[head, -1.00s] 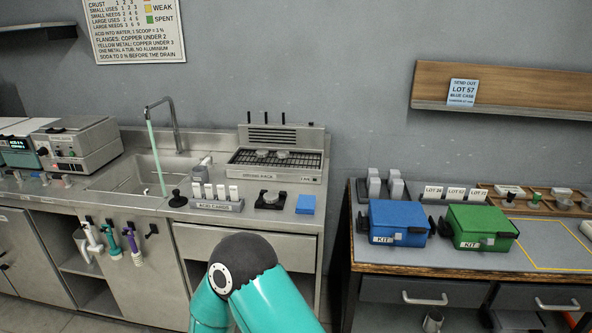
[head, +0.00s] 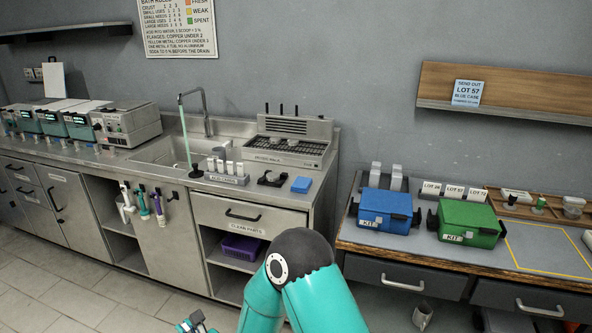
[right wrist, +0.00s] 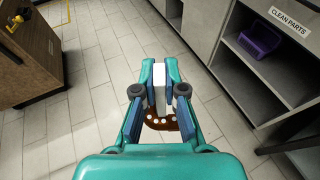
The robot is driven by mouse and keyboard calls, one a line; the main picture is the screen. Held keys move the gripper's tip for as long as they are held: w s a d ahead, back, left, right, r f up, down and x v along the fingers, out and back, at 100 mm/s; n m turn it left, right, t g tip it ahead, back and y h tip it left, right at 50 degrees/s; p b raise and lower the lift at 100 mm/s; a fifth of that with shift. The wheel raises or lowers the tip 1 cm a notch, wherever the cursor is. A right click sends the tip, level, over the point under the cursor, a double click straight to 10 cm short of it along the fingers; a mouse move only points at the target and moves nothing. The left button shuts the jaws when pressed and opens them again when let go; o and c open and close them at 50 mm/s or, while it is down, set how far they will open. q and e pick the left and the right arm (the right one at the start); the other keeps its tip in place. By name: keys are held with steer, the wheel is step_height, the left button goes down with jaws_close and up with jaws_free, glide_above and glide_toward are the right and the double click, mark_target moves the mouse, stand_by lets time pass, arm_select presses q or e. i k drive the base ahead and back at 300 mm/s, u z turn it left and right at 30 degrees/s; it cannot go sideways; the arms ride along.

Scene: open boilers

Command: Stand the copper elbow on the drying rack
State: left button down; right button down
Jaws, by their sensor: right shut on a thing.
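My right gripper (right wrist: 159,98) is shut on a brown piece with a row of pale dots along its edge, which I take to be the copper elbow (right wrist: 162,125). A pale upright block shows between the fingers, and the fingers hide much of the piece. The left gripper is not in view.
Water runs into the sink (head: 170,153). White acid cards (head: 227,169), a black holder (head: 271,178) and a blue block (head: 301,184) stand before the rack. A purple bin (head: 241,247) sits on the shelf below. Blue (head: 385,209) and green (head: 467,222) cases sit on the right bench.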

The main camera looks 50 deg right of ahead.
mark_target(313, 152)
steer(key=z, duration=1)
steer(key=i, duration=0.9)
steer(key=z, duration=0.2)
